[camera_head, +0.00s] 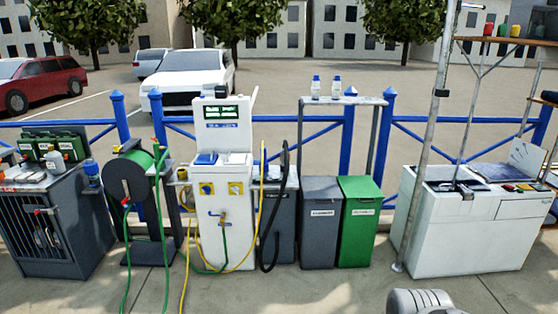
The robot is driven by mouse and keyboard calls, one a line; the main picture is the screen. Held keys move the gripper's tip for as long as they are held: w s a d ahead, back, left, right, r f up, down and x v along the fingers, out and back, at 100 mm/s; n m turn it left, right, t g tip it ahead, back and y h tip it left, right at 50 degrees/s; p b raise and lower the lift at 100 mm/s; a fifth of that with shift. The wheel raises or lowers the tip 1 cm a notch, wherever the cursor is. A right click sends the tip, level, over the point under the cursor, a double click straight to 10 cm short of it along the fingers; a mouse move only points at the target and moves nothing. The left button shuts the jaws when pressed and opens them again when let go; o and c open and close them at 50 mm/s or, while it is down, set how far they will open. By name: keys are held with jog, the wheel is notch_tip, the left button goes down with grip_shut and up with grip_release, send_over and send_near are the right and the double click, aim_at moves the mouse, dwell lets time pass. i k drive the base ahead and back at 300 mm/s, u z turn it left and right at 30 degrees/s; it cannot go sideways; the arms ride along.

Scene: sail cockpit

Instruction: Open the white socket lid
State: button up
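A white service pedestal (222,240) stands in the middle, with a green display on its upper panel. A grey-white rounded part at the bottom edge looks like my arm. My gripper is not in view.
A green hose reel (127,180) and dark cabinet (60,225) stand left. A yellow hose (262,205) hangs by the pedestal. Grey (321,225) and green bins (359,222) and a white counter (470,240) with a pole (425,130) stand right. Pavement in front is mostly clear.

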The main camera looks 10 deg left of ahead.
aim_at(232, 159)
jog(key=u, duration=0.8)
jog(key=i, duration=2.35)
jog(key=u, duration=1.1)
jog(key=i, duration=0.95)
